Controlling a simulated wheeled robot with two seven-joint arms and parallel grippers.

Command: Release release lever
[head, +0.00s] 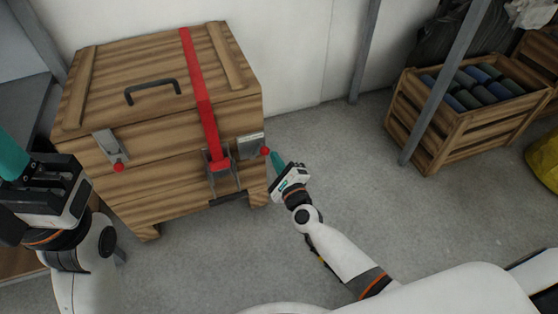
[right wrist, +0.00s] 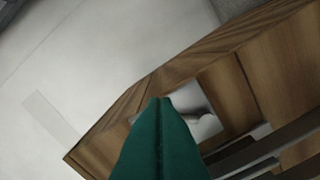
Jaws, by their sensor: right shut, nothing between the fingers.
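A wooden chest (head: 165,140) with a closed lid stands at the left. A red strap (head: 203,95) runs over the lid into a grey metal buckle (head: 219,172) on the front. I cannot tell for sure which part is the release lever. A metal latch with a red knob sits at the front left (head: 112,147) and another at the front right (head: 250,146). My right gripper (head: 276,158) is shut and empty, just right of the right latch's red knob. Its teal fingers (right wrist: 160,135) show together in the right wrist view. My left gripper (head: 12,160) is at the left edge, partly cut off.
A black handle (head: 151,91) is on the lid. A wooden crate (head: 425,125) of dark rolled or bottle-like items stands at the right, behind a grey post (head: 440,80). A yellow object (head: 545,160) is at the right edge. The grey floor between chest and crate is clear.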

